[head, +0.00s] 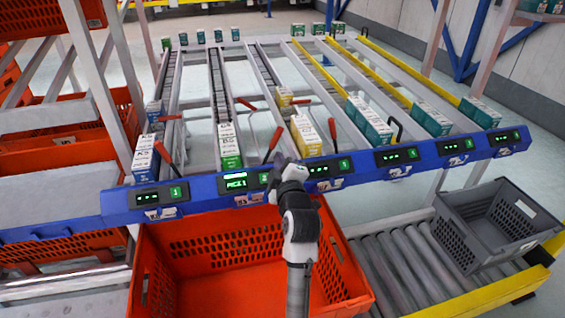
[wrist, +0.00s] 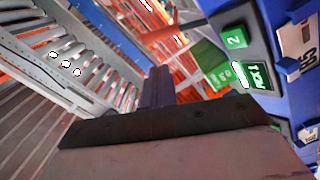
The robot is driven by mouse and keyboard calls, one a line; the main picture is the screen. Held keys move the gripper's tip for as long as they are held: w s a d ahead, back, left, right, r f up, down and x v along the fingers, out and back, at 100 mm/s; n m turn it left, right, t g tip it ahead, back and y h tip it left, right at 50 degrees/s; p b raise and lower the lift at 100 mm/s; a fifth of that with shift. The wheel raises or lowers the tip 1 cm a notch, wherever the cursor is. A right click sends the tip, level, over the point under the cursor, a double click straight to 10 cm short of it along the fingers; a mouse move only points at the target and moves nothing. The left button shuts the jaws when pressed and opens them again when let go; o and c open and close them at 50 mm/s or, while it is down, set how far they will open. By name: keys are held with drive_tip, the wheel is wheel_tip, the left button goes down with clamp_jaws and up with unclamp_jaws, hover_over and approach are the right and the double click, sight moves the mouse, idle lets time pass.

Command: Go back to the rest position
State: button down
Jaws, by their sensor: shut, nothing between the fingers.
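My gripper (wrist: 160,85) shows in the wrist view with its dark fingers together and nothing between them. In the head view my arm reaches up from the bottom middle, and its end (head: 288,168) is at the blue front rail (head: 210,200). It covers part of the rail beside the lit "PICK 1" display (head: 236,182). The same display shows close up at the right of the wrist view (wrist: 257,76). The fingertips cannot be made out in the head view.
An orange tote (head: 335,262) stands below the rail, under my arm, and its visible inside looks empty. A grey crate (head: 505,212) sits on the rollers at right. Boxes (head: 305,135) stand in the sloped lanes behind the rail, with red levers (head: 274,145) between them. Orange totes (head: 60,160) fill the left shelves.

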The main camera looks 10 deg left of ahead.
drive_tip(key=shift+s, duration=0.25)
